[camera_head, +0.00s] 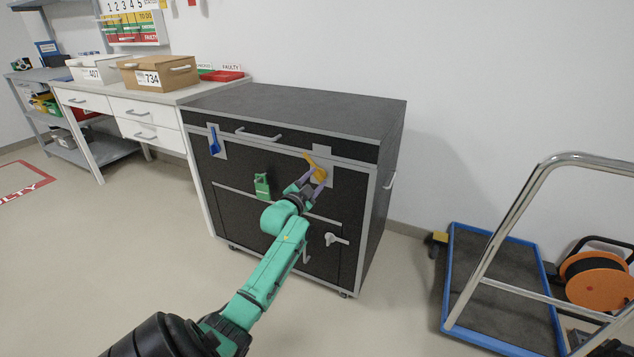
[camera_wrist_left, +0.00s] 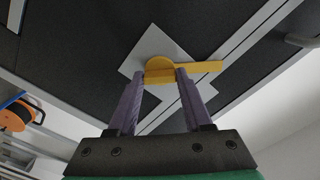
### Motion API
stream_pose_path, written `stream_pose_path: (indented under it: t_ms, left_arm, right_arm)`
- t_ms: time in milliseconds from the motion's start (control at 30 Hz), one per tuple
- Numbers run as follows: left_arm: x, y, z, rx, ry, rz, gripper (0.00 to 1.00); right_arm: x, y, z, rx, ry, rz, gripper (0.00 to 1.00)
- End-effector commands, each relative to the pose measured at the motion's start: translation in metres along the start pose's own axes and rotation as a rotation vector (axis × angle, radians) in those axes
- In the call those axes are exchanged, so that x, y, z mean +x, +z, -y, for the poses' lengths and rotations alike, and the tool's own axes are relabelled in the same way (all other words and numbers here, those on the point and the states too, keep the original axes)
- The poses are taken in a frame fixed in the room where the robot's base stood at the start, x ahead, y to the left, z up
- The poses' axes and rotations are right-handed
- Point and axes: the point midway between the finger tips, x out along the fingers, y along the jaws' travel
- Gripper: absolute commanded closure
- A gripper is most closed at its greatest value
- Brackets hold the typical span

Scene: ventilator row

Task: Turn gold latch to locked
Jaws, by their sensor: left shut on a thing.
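The gold latch (camera_head: 316,168) is on a grey plate at the upper right of the black cabinet's front (camera_head: 237,160). In the head view its lever tilts up and to the left from its hub. In the left wrist view the gold latch (camera_wrist_left: 203,68) shows its round hub between my fingers, and its lever reaches to the right over a silver edge strip. My left gripper (camera_head: 312,181) is at the latch, shut on its hub part, with one purple finger on each side in the left wrist view (camera_wrist_left: 170,76). My right gripper does not show.
The cabinet front also carries a blue latch (camera_head: 214,140), a green latch (camera_head: 262,186) and a pale grey latch (camera_head: 335,239). A workbench with boxes (camera_head: 158,72) stands at the left. A blue-edged cart (camera_head: 500,240) stands at the right. Floor before the cabinet is clear.

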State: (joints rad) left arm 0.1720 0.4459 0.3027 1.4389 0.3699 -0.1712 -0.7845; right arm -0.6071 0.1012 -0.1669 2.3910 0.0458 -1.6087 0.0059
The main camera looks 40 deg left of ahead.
Motion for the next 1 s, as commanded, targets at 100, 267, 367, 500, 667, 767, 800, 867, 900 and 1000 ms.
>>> stream_pose_path:
  t_ms: [100, 267, 367, 500, 667, 767, 800, 867, 900, 1000]
  left_arm:
    - [0.0, -0.001, 0.001, 0.109, 0.001, 0.001, 1.0]
    - [0.0, -0.001, 0.001, 0.262, 0.001, 0.001, 1.0]
    - [0.0, 0.0, 0.0, 0.355, 0.001, 0.001, 1.0]
    - [0.0, 0.0, 0.0, 0.483, 0.0, 0.001, 1.0]
    - [0.0, 0.0, 0.0, 0.608, -0.001, 0.001, 1.0]
    - [0.0, 0.001, 0.0, 0.672, -0.001, 0.001, 1.0]
    - [0.0, 0.001, 0.001, 0.694, -0.002, 0.001, 1.0]
    - [0.0, 0.0, 0.001, 0.723, -0.002, 0.001, 1.0]
    - [0.0, 0.0, 0.001, 0.738, -0.002, 0.001, 1.0]
    - [0.0, 0.0, 0.001, 0.77, -0.002, 0.002, 1.0]
  right_arm:
    - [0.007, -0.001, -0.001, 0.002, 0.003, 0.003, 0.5]
    - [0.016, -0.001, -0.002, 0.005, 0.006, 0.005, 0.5]
    - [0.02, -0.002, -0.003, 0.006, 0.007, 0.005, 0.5]
    - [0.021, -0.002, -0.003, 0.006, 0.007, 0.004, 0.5]
    - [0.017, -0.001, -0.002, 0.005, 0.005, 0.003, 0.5]
    - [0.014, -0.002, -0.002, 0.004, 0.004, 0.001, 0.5]
    - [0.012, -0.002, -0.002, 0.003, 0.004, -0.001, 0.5]
    - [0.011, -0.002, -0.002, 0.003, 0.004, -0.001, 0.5]
    - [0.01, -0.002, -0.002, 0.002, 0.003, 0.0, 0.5]
    - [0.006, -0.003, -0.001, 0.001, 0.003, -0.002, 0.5]
